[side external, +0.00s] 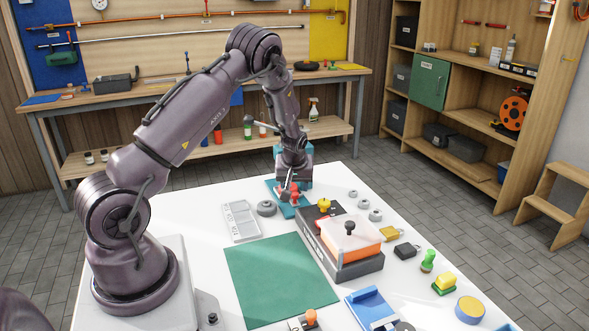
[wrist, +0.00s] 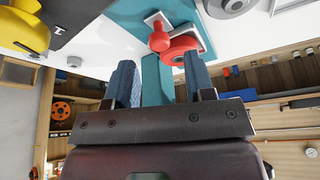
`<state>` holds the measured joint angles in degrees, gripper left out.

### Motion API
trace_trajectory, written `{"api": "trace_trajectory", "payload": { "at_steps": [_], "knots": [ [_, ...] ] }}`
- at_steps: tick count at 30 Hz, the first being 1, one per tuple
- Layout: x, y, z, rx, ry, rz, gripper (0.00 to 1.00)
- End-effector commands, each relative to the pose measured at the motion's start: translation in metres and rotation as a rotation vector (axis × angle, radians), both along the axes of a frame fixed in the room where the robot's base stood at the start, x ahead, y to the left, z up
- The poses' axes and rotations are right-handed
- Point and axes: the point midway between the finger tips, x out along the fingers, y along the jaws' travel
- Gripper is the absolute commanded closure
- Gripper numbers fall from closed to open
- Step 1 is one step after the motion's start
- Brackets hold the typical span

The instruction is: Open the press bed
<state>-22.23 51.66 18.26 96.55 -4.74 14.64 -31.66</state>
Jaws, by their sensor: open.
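A teal press-like fixture (side external: 304,181) stands at the far end of the white table, with a flat teal base and a red knob (side external: 295,188). In the wrist view the teal base (wrist: 130,14) carries the red knob (wrist: 159,38) beside a red round part (wrist: 180,50). My gripper (side external: 287,187) is at this fixture, pointing down, and partly hides it. In the wrist view my gripper (wrist: 160,75) has its two blue fingers wide apart with nothing held; the red parts lie beyond the fingertips. I cannot tell which part is the bed or whether the fingers touch anything.
A dark grey box with an orange block (side external: 347,245), black knob and yellow knob (side external: 324,204) stands close on the near right. A pale tray (side external: 241,221) and grey round part (side external: 267,208) lie left. A green mat (side external: 280,280) is clear. Several small items line the right edge.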

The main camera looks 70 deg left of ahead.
Motion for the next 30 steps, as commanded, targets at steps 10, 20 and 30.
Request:
{"api": "trace_trajectory", "payload": {
  "at_steps": [10,20,30],
  "knots": [
    [-0.01,-0.027,0.068,0.001,-0.003,-0.002,0.51],
    [-0.014,-0.033,0.084,-0.001,0.0,0.0,0.51],
    [-0.031,-0.014,0.08,-0.005,0.009,0.055,0.92]
  ]
}}
